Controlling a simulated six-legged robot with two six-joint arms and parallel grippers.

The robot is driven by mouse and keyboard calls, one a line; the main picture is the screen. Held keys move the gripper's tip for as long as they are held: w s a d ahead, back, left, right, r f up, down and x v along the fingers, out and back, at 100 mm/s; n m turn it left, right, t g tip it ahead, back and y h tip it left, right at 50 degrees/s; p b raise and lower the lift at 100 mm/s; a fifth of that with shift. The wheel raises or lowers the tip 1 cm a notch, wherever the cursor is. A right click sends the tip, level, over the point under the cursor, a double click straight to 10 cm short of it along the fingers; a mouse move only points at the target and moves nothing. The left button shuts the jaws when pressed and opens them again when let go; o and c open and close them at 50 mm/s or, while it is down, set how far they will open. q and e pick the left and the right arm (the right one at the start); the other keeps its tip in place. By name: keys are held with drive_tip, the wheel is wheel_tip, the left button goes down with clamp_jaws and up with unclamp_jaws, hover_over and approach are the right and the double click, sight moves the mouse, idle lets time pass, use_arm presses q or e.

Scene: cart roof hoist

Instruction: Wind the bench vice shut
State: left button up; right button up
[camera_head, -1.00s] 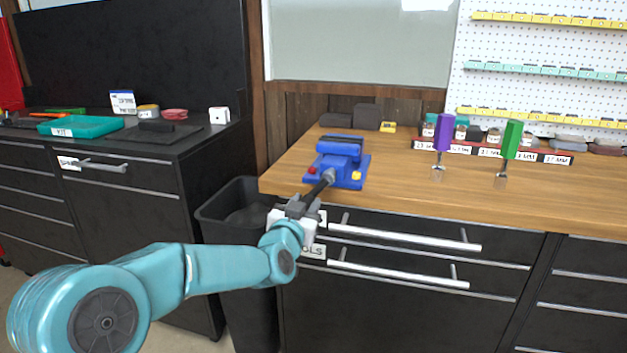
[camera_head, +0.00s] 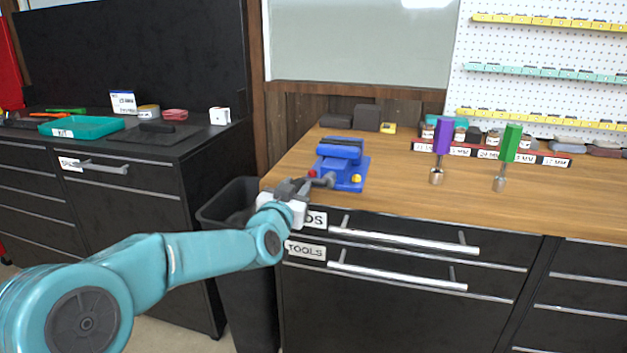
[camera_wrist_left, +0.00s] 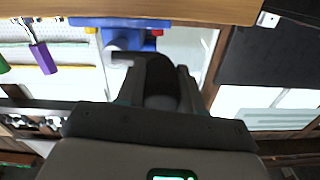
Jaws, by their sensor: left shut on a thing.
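The blue bench vice (camera_head: 343,165) sits at the left front corner of the wooden bench. Its dark crank handle (camera_head: 327,180) comes off the front and reaches left to my left gripper (camera_head: 305,185). The gripper is shut on the crank's end, just off the bench's front left corner. In the left wrist view the fingers (camera_wrist_left: 163,82) close around a dark round grip, with part of the blue vice (camera_wrist_left: 125,38) beyond. I cannot tell how wide the gap between the vice jaws is. My right gripper is in neither view.
A purple-handled driver (camera_head: 442,137) and a green-handled driver (camera_head: 511,143) stand on the bench to the right. Drawer handles (camera_head: 400,237) stick out below the bench edge. A black bin (camera_head: 233,200) stands left of the bench. The bench middle is clear.

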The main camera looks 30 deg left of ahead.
use_arm(q)
drive_tip(key=r+p, duration=0.1)
drive_tip(key=d+r+p, duration=0.1)
drive_tip(key=shift+w+d+r, duration=0.1)
drive_tip(key=shift+d+r, duration=0.05)
drive_tip(key=shift+r, duration=0.25)
drive_tip(key=shift+d, duration=0.25)
drive_tip(key=shift+d+f, duration=0.1)
drive_tip(key=shift+f, duration=0.05)
drive_tip(key=w+d+r+p, duration=0.1)
drive_tip(key=d+r+p, duration=0.1)
drive_tip(key=d+p, duration=0.2)
drive_tip(key=shift+w+d, duration=0.2)
drive_tip(key=shift+d, duration=0.65)
